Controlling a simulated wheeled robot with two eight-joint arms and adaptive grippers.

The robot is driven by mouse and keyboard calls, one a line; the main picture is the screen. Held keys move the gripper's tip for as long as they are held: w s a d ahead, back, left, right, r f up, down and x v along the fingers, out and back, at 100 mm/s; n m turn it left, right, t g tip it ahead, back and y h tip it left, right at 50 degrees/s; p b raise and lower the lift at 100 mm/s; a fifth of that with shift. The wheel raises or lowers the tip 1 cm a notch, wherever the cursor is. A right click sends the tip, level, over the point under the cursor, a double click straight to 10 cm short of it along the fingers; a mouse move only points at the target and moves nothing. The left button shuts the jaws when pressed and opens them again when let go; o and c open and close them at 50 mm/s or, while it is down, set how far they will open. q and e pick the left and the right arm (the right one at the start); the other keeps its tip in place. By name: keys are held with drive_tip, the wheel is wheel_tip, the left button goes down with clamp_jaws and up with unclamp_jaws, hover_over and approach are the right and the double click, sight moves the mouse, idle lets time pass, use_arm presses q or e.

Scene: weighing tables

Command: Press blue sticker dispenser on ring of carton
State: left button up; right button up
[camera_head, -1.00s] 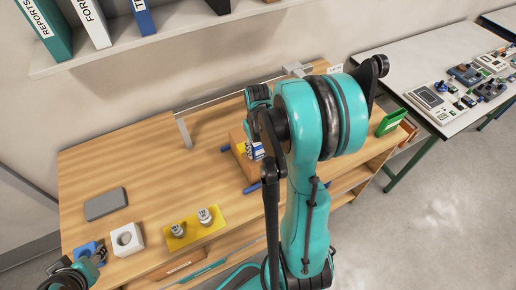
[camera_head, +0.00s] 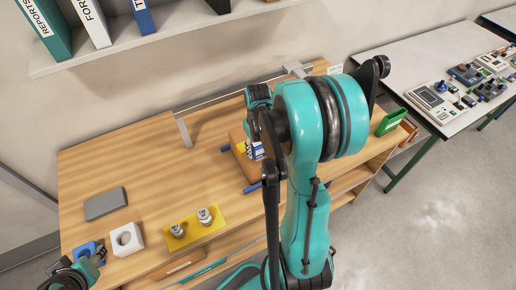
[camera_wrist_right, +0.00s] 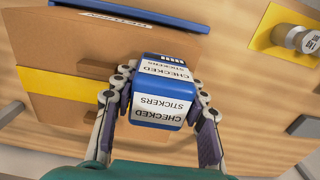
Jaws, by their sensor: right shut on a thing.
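The blue sticker dispenser (camera_wrist_right: 160,93) has white labels reading "CHECKED STICKERS". My right gripper (camera_wrist_right: 160,84) is shut on it, one finger on each side. The brown carton (camera_wrist_right: 205,50), with a yellow band (camera_wrist_right: 60,84), lies right behind the dispenser in the wrist view; I cannot tell whether they touch. No ring shows on the visible carton faces. In the head view the dispenser (camera_head: 255,151) is at the carton (camera_head: 238,140), and my arm hides much of both. My left gripper (camera_head: 98,254) is at the lower left, its jaws unclear.
Blue bars (camera_head: 252,188) flank the carton on the wooden table (camera_head: 150,165). A yellow tray (camera_head: 188,237) with two metal weights, a white block with a round opening (camera_head: 126,240) and a grey pad (camera_head: 105,204) stand left. A green object (camera_head: 391,122) is right of my arm.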

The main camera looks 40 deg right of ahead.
drive_tip(key=shift+r+p, duration=2.6)
drive_tip(key=shift+r, duration=0.95)
drive_tip(key=shift+f, duration=0.1)
